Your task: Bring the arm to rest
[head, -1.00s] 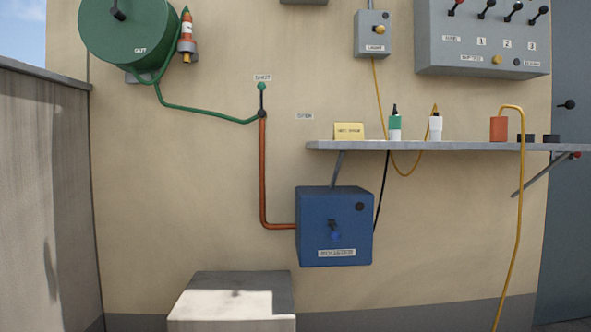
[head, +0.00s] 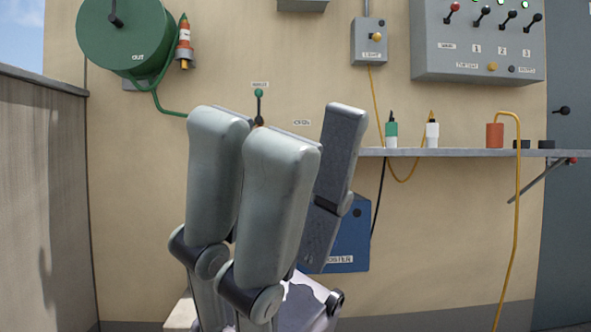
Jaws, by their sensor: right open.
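My right gripper (head: 296,130) is large in the middle foreground, with its grey fingers pointing up. The fingers are spread apart, two on the left and one on the right, and I see nothing held between them. My left gripper is not in view.
A shelf (head: 455,153) holds green and white bottles (head: 391,133) (head: 432,134) and an orange container (head: 495,136) with a yellow hose. A green reel (head: 125,35) and a grey switch panel (head: 478,45) are on the wall. A parapet (head: 45,200) stands at left.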

